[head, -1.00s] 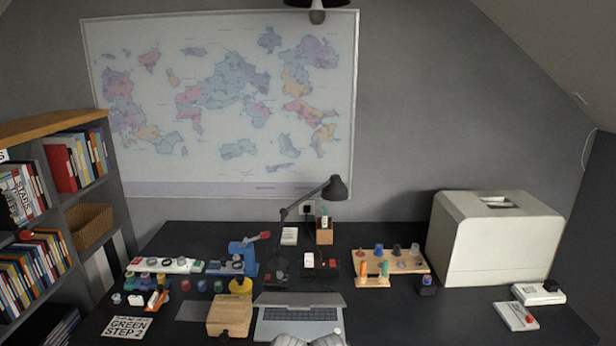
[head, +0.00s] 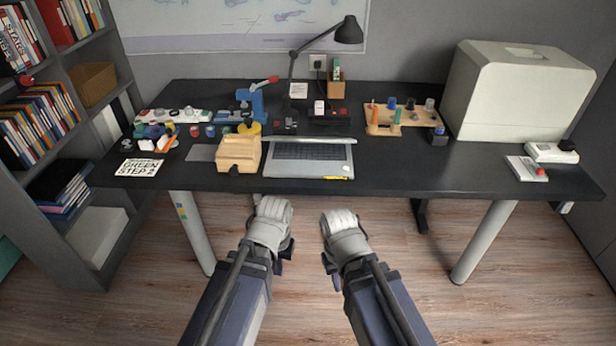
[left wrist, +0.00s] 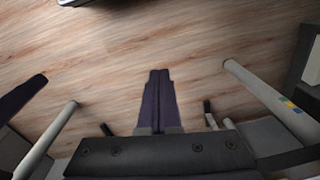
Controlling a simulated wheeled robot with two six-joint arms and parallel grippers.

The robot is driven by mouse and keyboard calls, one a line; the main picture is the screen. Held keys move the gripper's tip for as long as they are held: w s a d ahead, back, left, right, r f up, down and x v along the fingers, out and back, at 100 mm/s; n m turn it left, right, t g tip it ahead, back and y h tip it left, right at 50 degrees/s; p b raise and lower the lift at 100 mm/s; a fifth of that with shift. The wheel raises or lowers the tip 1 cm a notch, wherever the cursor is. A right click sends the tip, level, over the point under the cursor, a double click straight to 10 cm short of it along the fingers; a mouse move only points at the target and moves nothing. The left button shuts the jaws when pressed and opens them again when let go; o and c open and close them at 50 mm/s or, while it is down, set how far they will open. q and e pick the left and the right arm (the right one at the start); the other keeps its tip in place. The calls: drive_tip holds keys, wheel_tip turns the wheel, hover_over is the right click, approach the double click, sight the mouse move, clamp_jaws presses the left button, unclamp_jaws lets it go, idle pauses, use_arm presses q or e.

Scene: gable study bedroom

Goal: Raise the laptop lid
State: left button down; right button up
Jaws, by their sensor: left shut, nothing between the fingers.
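The silver laptop (head: 308,168) lies near the front edge of the dark desk, its keyboard showing. A thin pale strip runs along its far edge; I cannot tell the lid's angle. My left gripper (head: 279,267) is in front of the desk, short of the laptop and apart from it. In the left wrist view its dark fingers (left wrist: 160,75) are together, with nothing between them and floor beyond. My right gripper (head: 327,263) is beside it, also short of the desk; its fingers are mostly hidden, so I cannot tell its opening.
A wooden box (head: 238,155) stands close to the laptop's left. A yellow item (head: 337,178) lies at the laptop's front edge. A black lamp (head: 347,32) stands behind. A pegboard (head: 390,120) and pale machine (head: 515,95) are at right. Wood floor lies in front.

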use_arm(q)
drive_tip(key=w+f+n+t+h+b, duration=0.1)
drive_tip(key=w+f+n+t+b, duration=0.2)
drive_tip(key=f+b, duration=0.45)
drive_tip(key=w+f+n+t+h+b, duration=0.1)
drive_tip(key=w+f+n+h+b, duration=0.15)
drive_tip(key=w+f+b, duration=0.4)
drive_tip(key=w+d+r+n+t+h+b, duration=0.2)
drive_tip(key=w+d+r+n+t+h, duration=0.1)
drive_tip(key=w+d+r+n+t, duration=0.85)
drive_tip(key=s+a+r+n+t+y, duration=0.1)
drive_tip(key=r+n, duration=0.4)
drive_tip(key=n, duration=0.5)
drive_tip(key=s+a+r+n+t+y, duration=0.1)
drive_tip(key=a+r+n+t+y, duration=0.3)
drive_tip(key=n, duration=0.7)
wheel_tip(320, 180, up, 2)
drive_tip(key=shift+s+a+r+y, duration=0.2)
drive_tip(key=shift+a+y, duration=0.1)
drive_tip(key=shift+y, duration=0.35)
drive_tip(key=shift+w+p, duration=0.1)
drive_tip(key=shift+p, duration=0.2)
